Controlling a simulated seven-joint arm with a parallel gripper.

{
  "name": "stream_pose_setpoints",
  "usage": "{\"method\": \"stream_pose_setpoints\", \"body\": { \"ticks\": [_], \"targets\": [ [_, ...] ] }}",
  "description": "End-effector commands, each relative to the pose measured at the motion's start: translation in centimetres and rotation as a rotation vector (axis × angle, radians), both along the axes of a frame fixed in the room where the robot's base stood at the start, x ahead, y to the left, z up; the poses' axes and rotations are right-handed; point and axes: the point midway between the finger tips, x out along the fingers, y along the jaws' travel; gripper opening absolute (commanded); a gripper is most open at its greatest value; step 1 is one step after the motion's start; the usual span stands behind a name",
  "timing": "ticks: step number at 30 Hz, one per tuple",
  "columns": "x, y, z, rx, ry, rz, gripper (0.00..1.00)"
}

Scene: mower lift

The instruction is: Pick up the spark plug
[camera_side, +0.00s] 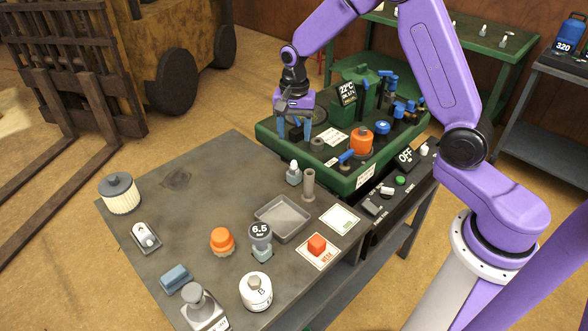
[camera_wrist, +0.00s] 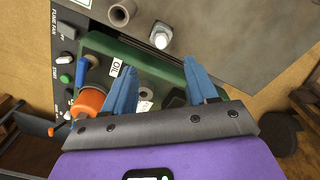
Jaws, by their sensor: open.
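A small white-tipped part that looks like the spark plug (camera_side: 294,167) stands upright in a grey block on the grey table, near the green deck's left edge. It also shows in the wrist view (camera_wrist: 161,37), at the top, beyond the fingertips. My gripper (camera_side: 294,132) is open and empty, pointing down over the left end of the green deck. It is above and behind the white-tipped part, apart from it. In the wrist view the two blue fingers of my gripper (camera_wrist: 158,80) are spread with nothing held between them.
A grey tube (camera_side: 309,186) stands just right of the white-tipped part, with a shallow grey tray (camera_side: 282,219) in front. The green deck (camera_side: 352,182) carries an orange cap (camera_side: 361,141) and blue-handled parts. The table (camera_side: 190,200) has free room at back left.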

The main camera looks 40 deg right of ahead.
Motion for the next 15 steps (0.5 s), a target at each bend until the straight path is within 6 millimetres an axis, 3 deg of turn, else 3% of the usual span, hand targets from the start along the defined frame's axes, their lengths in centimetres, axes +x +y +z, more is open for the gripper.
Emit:
{"method": "stream_pose_setpoints", "body": {
  "ticks": [7,15],
  "targets": [
    [-0.1,0.0,-4.6,-0.001,0.004,0.002,0.58],
    [0.0,0.0,-6.5,0.0,0.0,0.002,0.58]
  ]
}}
